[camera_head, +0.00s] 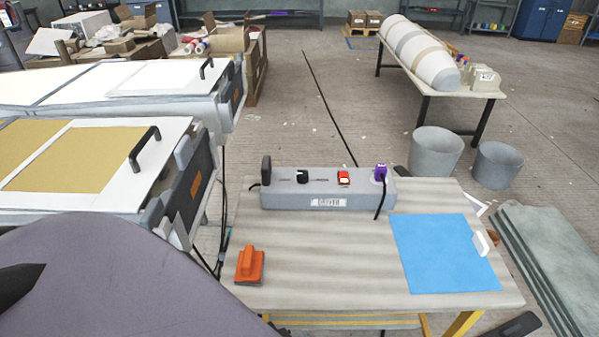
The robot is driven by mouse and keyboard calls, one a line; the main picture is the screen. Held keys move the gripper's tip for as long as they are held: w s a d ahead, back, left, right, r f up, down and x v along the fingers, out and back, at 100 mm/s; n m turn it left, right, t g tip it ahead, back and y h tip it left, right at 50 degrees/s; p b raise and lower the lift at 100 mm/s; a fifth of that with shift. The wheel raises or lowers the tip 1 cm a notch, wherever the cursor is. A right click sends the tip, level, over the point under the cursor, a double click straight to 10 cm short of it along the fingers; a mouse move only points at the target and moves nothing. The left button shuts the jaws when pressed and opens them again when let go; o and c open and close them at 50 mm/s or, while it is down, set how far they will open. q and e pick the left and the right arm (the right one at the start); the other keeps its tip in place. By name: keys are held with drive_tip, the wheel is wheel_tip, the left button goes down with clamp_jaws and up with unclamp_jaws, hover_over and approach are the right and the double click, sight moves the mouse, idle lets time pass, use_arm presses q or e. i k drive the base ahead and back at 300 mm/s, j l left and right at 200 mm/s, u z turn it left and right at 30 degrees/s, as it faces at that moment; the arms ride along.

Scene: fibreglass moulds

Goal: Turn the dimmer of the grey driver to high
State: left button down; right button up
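The grey driver (285,200) is a long box near the back edge of the work table (310,265), with a label reading "DRIVER" on its front. A small black knob (302,177), which looks like the dimmer, sits on its top left of the middle. The knob's setting is too small to read. A red switch (344,177) is right of it, and a purple plug (380,173) with a black cable stands at the right end. A black upright piece (266,170) stands at the left end. I make out neither gripper, and nothing visibly touches the driver.
An orange tool (250,266) lies at the table's left and a blue sheet (443,253) at its right. White moulding benches (120,175) stand at the left. A large purple-grey shape fills the lower left. The table's middle, in front of the driver, is clear.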

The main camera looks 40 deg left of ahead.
sight(302, 176)
drive_tip(key=u, duration=1)
